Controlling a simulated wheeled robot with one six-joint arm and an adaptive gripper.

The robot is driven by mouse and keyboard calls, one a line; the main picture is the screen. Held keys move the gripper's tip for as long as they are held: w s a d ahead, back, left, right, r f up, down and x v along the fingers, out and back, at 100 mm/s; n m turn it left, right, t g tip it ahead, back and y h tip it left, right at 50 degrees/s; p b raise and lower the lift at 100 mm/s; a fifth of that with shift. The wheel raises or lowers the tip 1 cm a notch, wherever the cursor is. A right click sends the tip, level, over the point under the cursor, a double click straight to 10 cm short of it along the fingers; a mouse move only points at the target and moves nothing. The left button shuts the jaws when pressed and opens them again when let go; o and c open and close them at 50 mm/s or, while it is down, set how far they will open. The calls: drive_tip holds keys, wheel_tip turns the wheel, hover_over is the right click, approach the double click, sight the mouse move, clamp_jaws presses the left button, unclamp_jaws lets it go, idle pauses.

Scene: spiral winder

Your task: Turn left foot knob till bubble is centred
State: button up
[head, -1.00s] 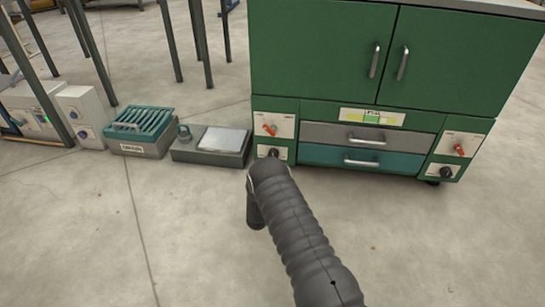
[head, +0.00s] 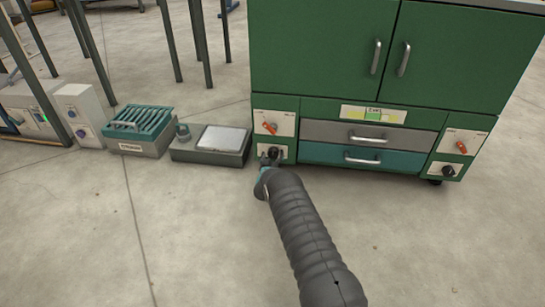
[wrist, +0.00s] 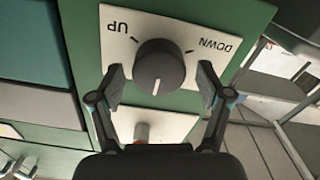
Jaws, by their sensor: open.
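The left foot knob (head: 273,152) is a round black knob on a white plate low on the left of the green cabinet. In the wrist view the knob (wrist: 159,66) shows a white pointer line at its lower edge, between upside-down UP and DOWN labels. My gripper (wrist: 160,84) is open, one finger on either side of the knob; I cannot tell whether they touch it. In the head view my gripper (head: 269,160) is at the knob, partly covering it. The level window (head: 373,115) is yellow with a green middle; its bubble is too small to place.
An orange switch (head: 269,128) sits above the left knob. Another black knob (head: 448,171) and orange switch (head: 461,147) are on the right. Two drawers (head: 368,137) lie between. A grey scale-like box (head: 222,140) and a teal crate (head: 141,124) stand left. Floor in front is clear.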

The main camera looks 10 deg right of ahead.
drive_tip(key=shift+w+d, duration=0.1)
drive_tip(key=shift+w, duration=0.05)
drive_tip(key=c, duration=1.2)
drive_tip(key=shift+o, duration=0.2)
